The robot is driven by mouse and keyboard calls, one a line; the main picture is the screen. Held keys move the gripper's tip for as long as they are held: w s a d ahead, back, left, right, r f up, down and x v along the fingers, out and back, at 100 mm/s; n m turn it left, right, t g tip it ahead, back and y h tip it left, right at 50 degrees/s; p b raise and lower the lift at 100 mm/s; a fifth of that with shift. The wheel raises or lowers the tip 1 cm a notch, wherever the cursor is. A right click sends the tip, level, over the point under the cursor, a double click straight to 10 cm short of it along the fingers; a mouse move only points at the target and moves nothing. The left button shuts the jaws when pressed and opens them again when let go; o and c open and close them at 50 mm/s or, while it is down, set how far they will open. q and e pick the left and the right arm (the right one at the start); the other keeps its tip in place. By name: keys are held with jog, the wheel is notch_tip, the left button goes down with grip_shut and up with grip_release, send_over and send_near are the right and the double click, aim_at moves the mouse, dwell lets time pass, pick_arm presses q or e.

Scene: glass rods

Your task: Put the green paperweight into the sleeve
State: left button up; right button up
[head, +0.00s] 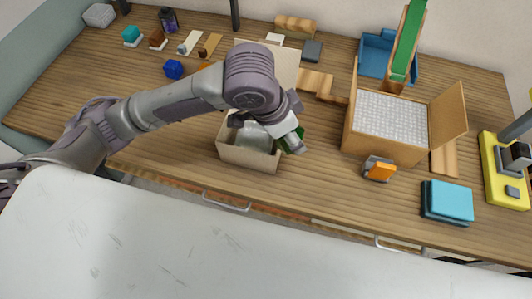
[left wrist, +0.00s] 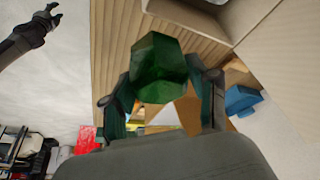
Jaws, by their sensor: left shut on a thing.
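My left gripper (head: 293,142) is shut on the green paperweight (left wrist: 160,70), a dark green faceted block. The paperweight sits between both fingers in the left wrist view and is mostly hidden by the gripper in the head view, where a green edge (head: 284,145) shows. The gripper is at the right side of a small open cardboard box (head: 247,158) with pale lining. I cannot tell which thing is the sleeve. My right gripper (left wrist: 48,20) shows small at the upper left of the left wrist view, its fingers apart and empty; it is outside the head view.
Right of the gripper stands a larger open box (head: 383,149) with white padding. An orange item on a grey holder (head: 379,169), a blue stack (head: 447,201) and a yellow-based device (head: 503,170) stand near the right. Small blocks and a blue tray (head: 373,55) line the back.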

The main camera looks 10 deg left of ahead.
pick_arm(q)
jog(key=shift+d+f, duration=0.1)
jog(key=shift+f, duration=0.1)
jog(key=a+f, duration=0.1)
jog(key=w+a+f, duration=0.1)
jog(key=a, duration=0.1)
jog(key=w+a+f+p, duration=0.1)
jog(key=shift+w+a, duration=0.25)
jog(key=shift+a, duration=0.15)
jog(key=w+a+f, duration=0.2)
jog(key=a, duration=0.1)
jog(key=a+f, duration=0.1)
jog(key=shift+w+a+f+p, duration=0.25)
jog(key=shift+w+a+p, duration=0.1)
jog(key=shift+w+a, duration=0.05)
grip_shut()
jog(key=shift+w+a+f, duration=0.15)
jog(key=shift+w+f, duration=0.05)
notch_tip(320, 180, down, 3)
jog(key=shift+s+f+p, duration=0.1)
jog(key=shift+p, duration=0.3)
jog(key=shift+f, duration=0.35)
pick_arm(e)
jog(key=r, duration=0.1)
jog(key=w+a+r, duration=0.1)
jog(key=shift+w+r, duration=0.1)
jog(key=shift+r, duration=0.2)
pick_arm(q)
jog(key=shift+f, duration=0.1)
